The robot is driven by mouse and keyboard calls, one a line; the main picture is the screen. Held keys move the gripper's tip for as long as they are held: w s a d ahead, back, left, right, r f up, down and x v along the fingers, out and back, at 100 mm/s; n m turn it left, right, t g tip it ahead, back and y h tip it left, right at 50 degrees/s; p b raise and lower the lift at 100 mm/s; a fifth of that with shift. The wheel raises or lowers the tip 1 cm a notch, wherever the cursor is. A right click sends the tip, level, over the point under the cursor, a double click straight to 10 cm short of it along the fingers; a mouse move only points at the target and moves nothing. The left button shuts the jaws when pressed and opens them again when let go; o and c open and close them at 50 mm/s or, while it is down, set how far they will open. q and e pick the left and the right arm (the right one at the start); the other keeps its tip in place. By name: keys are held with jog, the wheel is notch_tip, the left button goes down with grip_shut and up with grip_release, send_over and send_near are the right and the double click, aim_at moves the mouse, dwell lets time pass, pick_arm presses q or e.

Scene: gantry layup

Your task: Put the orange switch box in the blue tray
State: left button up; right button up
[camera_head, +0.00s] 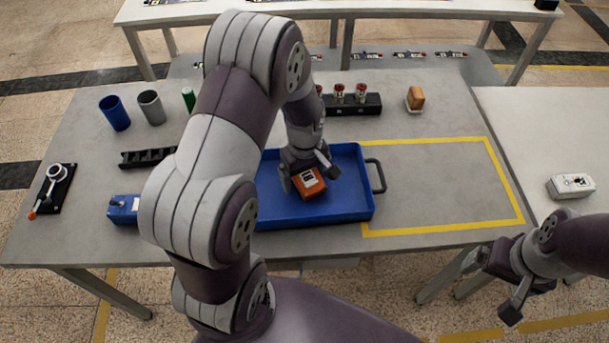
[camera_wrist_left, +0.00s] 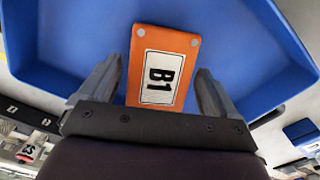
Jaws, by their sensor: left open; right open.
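The orange switch box (camera_head: 309,186) lies inside the blue tray (camera_head: 345,205), near its middle. In the left wrist view the orange box (camera_wrist_left: 188,45) shows a white label reading B1, with the blue tray (camera_wrist_left: 245,50) around it. My left gripper (camera_head: 308,178) is open, with its fingers on either side of the box and a gap showing at each side. The left fingers also show in the left wrist view (camera_wrist_left: 155,92). My right gripper (camera_head: 498,285) is open and empty off the table's front edge at the lower right. My left arm hides the tray's left part.
A yellow-taped area (camera_head: 440,185) right of the tray is empty. A blue box (camera_head: 123,209), a lever switch (camera_head: 53,188), a black rack (camera_head: 147,157) and cups (camera_head: 115,112) stand at the left. A black block with red-topped parts (camera_head: 350,103) stands behind the tray.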

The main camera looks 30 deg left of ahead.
pick_arm(q)
jog(key=r, duration=0.4)
jog(key=shift+w+a+r, duration=0.1)
jog(key=shift+w+a, duration=0.25)
jog(key=shift+a, duration=0.05)
jog(key=r, duration=0.6)
jog(key=shift+s+d+r+p, duration=0.2)
jog(key=shift+s+p, duration=0.05)
jog(key=shift+p, duration=0.15)
jog(key=shift+w+a, duration=0.1)
jog(key=shift+w, duration=0.1)
